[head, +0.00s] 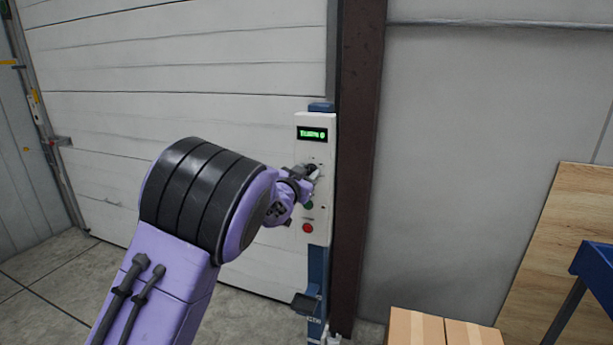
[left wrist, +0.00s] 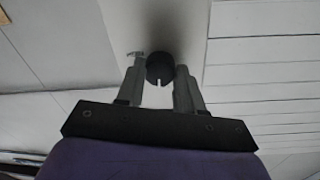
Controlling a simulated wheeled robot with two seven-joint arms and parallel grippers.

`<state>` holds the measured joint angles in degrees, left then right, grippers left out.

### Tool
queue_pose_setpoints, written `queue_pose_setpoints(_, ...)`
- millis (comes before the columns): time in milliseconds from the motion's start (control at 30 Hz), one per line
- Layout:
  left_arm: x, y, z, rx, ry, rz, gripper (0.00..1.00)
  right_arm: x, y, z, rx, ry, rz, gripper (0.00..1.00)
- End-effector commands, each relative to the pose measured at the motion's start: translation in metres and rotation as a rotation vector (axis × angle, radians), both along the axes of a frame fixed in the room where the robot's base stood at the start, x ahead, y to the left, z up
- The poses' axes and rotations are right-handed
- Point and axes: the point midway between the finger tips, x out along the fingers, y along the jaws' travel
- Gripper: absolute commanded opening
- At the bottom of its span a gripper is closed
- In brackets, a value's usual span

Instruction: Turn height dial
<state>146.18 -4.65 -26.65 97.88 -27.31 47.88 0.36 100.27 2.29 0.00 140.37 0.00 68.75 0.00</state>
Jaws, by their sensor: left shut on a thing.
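The height dial is a small dark round knob (left wrist: 160,69) with a white mark, on the face of a white control panel (head: 315,150). In the head view the knob (head: 311,169) is partly hidden by my gripper. My left gripper (head: 307,176) reaches in from the left and is at the panel. In the left wrist view its two fingers (left wrist: 161,85) stand on either side of the knob, shut on it. The panel has a lit green display (head: 312,134) above the dial. A green button (head: 309,205) and a red button (head: 308,228) are below it. My right gripper is not in view.
The panel stands on a blue post (head: 318,270) beside a dark brown column (head: 358,150). A white shutter door (head: 200,60) is behind. Cardboard boxes (head: 430,328), a wooden board (head: 540,260) and a blue bin (head: 597,262) are at the right.

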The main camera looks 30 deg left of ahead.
Motion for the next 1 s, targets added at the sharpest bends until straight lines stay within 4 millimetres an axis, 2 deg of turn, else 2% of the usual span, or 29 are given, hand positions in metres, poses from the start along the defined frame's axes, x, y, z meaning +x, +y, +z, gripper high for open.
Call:
queue_pose_setpoints(700, 0.001, -0.002, -0.003, 0.616, 0.147, -0.002, 0.06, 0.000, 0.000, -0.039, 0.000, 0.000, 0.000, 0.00)
queue_pose_setpoints(1000, 0.001, -0.002, -0.002, 0.812, 0.195, -0.001, 0.06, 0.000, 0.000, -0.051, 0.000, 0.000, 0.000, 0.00)
